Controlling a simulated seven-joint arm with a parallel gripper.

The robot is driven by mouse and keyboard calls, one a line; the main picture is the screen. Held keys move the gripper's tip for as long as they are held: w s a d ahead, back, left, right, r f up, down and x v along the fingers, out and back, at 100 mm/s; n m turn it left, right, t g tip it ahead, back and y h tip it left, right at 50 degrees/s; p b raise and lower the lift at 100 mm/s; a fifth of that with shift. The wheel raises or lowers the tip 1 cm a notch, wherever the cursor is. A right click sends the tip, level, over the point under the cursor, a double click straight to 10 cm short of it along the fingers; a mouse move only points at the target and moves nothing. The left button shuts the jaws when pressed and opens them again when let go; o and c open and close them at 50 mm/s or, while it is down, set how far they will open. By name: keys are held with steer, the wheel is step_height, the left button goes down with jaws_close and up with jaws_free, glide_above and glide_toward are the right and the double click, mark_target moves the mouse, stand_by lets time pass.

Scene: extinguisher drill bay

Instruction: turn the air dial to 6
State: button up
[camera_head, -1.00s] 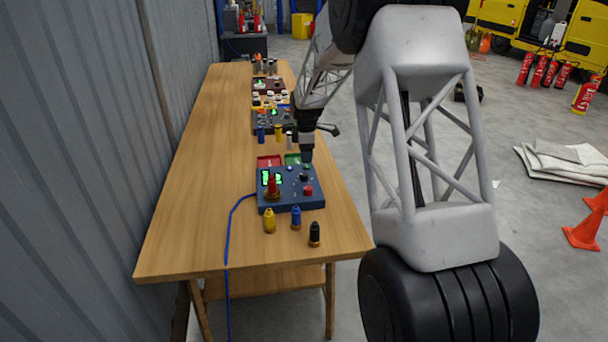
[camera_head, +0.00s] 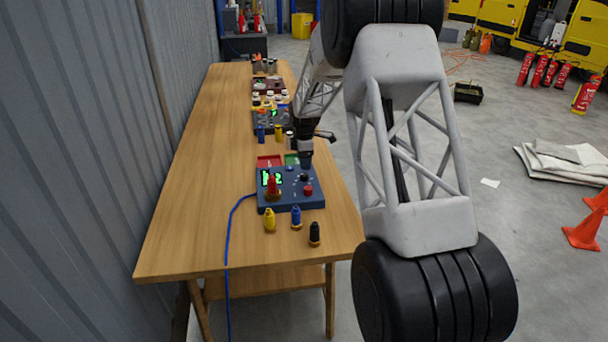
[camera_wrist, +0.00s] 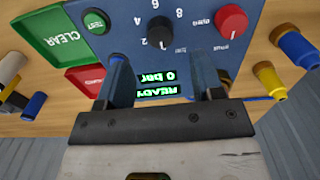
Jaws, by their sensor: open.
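The air dial (camera_wrist: 160,30) is a black knob with a pale mark, on a blue panel with printed numbers around it. I cannot surely read which number its mark points at. The panel's green display (camera_wrist: 158,84) appears upside down in the wrist view and reads 0 bar and READY. In the head view the blue control box (camera_head: 291,203) stands at the near end of the table. My gripper (camera_head: 306,164) is above the box's back right part. In the wrist view my gripper (camera_wrist: 164,82) is open and empty, its fingers apart, with the dial beyond them.
A red knob (camera_wrist: 231,20) sits beside the dial. A green CLEAR plate (camera_wrist: 60,38), a green TEST button (camera_wrist: 96,22) and a red plate (camera_wrist: 86,80) are close by. The table's left side is clear.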

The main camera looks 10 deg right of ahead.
mark_target(304, 174)
steer(key=shift+f, duration=3.25)
steer(key=c, duration=0.9)
